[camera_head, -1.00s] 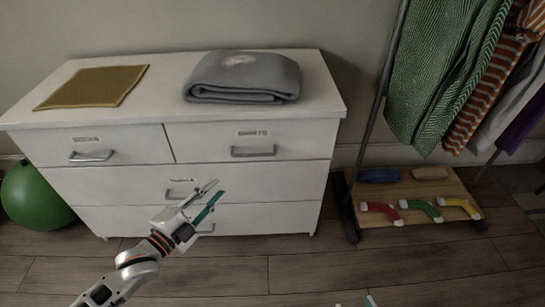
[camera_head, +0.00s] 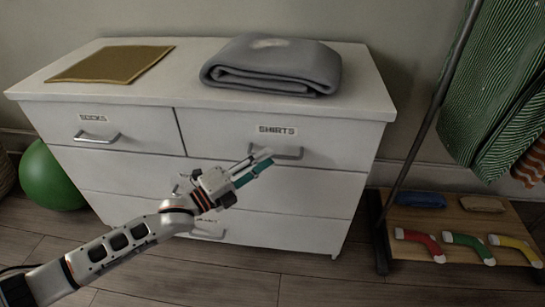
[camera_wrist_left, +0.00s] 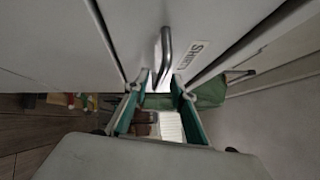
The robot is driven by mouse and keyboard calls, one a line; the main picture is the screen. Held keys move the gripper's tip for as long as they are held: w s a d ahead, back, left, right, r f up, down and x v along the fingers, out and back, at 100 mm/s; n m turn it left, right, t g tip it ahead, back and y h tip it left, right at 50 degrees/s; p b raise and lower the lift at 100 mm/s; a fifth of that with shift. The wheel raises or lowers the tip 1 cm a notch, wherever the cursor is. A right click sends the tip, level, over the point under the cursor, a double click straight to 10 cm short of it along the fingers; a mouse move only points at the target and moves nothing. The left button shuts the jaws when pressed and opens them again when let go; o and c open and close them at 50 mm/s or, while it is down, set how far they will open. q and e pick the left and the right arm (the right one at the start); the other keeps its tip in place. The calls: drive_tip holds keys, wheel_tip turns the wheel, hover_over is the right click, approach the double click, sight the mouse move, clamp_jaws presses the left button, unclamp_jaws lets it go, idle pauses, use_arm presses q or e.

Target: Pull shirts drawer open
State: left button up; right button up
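The shirts drawer (camera_head: 225,132) is the upper right drawer of a white dresser, with a "SHIRTS" label and a metal bar handle (camera_head: 288,152). It sits flush with the front in the head view. My left gripper (camera_head: 263,163) is at the handle's left end. In the left wrist view the teal fingers are spread apart, and the handle (camera_wrist_left: 165,55) lies ahead of and between the fingertips (camera_wrist_left: 157,85). I cannot tell whether they touch it. My right gripper is out of view.
The socks drawer (camera_head: 148,131) is closed at left. A folded grey blanket (camera_head: 275,68) and a mustard cloth (camera_head: 112,63) lie on top. A green ball (camera_head: 50,180) stands at left. A clothes rack with a wooden shelf (camera_head: 455,222) stands at right.

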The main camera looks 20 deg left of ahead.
use_arm(q)
drive_tip(key=shift+x, duration=1.25)
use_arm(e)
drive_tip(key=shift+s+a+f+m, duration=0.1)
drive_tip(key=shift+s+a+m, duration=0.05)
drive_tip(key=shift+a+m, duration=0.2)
use_arm(q)
clamp_jaws()
drive_tip(key=shift+s, duration=0.1)
